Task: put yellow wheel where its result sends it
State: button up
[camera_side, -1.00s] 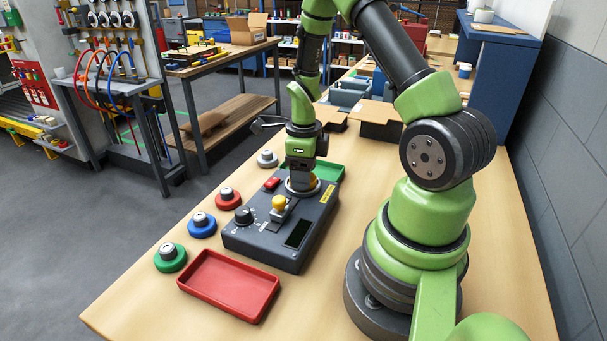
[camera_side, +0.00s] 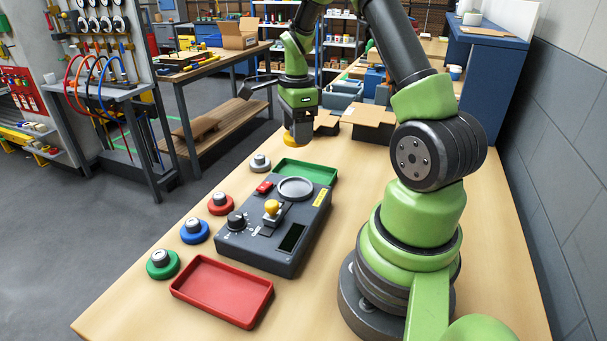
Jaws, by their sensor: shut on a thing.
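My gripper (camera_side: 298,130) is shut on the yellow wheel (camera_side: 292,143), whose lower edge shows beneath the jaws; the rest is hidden. It holds the wheel in the air, beyond the dark grey tester (camera_side: 262,254) in the picture. The tester's round plate (camera_side: 295,188) is empty. The tester has a red button (camera_side: 264,187), a black dial (camera_side: 236,221), a yellow-knobbed lever (camera_side: 271,208) and a dark display (camera_side: 291,238) on which I can read nothing. An empty green tray (camera_side: 320,173) lies behind the tester. An empty red tray (camera_side: 222,290) lies in front of it.
Grey (camera_side: 260,163), red (camera_side: 220,204), blue (camera_side: 195,231) and green (camera_side: 163,264) wheels stand in a row left of the tester. Open cardboard boxes (camera_side: 368,122) stand behind, right of my gripper. The bench front is clear.

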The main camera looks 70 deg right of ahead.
aim_at(305, 176)
jog(key=d+f+n, duration=0.3)
jog(key=d+n, duration=0.3)
jog(key=f, duration=0.9)
jog(key=shift+w+a+f, duration=0.1)
jog(key=shift+w+f, duration=0.2)
jog(key=shift+w, duration=0.05)
jog(key=shift+f, duration=0.1)
jog(key=o, duration=1)
jog(key=shift+o, duration=0.2)
